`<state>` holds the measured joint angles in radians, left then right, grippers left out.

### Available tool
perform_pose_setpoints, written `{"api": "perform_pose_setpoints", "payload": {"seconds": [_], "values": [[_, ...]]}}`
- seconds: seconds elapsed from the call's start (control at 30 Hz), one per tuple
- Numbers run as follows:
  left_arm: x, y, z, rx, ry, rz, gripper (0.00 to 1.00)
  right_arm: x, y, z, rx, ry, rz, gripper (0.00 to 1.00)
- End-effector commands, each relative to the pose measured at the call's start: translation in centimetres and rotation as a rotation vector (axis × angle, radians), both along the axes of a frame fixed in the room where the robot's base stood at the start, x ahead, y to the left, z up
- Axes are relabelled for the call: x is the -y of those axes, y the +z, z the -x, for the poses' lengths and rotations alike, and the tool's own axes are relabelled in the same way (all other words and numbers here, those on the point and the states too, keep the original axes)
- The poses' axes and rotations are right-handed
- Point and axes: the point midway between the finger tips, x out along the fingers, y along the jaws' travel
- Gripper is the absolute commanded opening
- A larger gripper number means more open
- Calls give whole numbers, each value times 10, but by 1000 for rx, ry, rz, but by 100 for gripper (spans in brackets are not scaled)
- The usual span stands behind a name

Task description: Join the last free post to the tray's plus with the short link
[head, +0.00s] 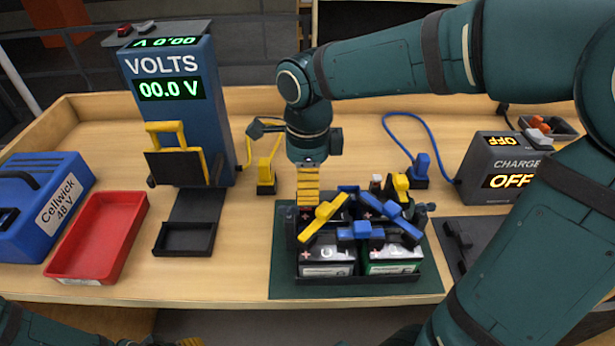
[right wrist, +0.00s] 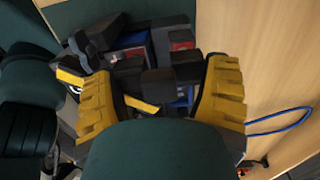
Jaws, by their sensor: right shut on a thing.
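The dark tray (head: 349,279) holds several batteries, with C and other letters on the front ones. A yellow link (head: 318,226) lies slanted over its left side. A small blue link (head: 361,231) lies across the front middle, and a longer blue link (head: 397,218) slants over the right side. My right gripper (head: 307,196) points down at the tray's back left, its fingertips at the yellow link. It is shut on what appears to be that link; in the right wrist view a yellow strip (right wrist: 142,105) shows between the spread fingers. The contact is hidden. My left gripper barely shows at the bottom edge.
A blue voltmeter (head: 170,115) reading 00.0 V stands at the back left, with a yellow plug (head: 265,175) beside it. A charger (head: 500,165) reading OFF and a blue plug (head: 421,168) are at right.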

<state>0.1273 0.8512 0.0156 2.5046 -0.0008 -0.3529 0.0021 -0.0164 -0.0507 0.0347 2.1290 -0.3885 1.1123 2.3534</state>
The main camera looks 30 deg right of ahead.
Motion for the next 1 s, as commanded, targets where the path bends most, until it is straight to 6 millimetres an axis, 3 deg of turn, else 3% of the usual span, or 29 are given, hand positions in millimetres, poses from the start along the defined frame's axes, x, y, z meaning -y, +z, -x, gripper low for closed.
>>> {"api": "perform_pose_setpoints", "payload": {"seconds": [0.4,0.43,0.5,0.8,1.0], "values": [[0,-5,0,0,0,0,48,0,-6,0,0,0,0,50],[0,-5,0,0,0,0,48,0,-6,0,0,0,0,83],[0,-4,0,0,0,0,48,0,-5,0,0,0,0,100],[0,-4,0,0,0,0,48,0,-2,0,1,0,0,100],[0,-4,0,0,0,0,48,0,25,-1,6,0,0,100]]}}
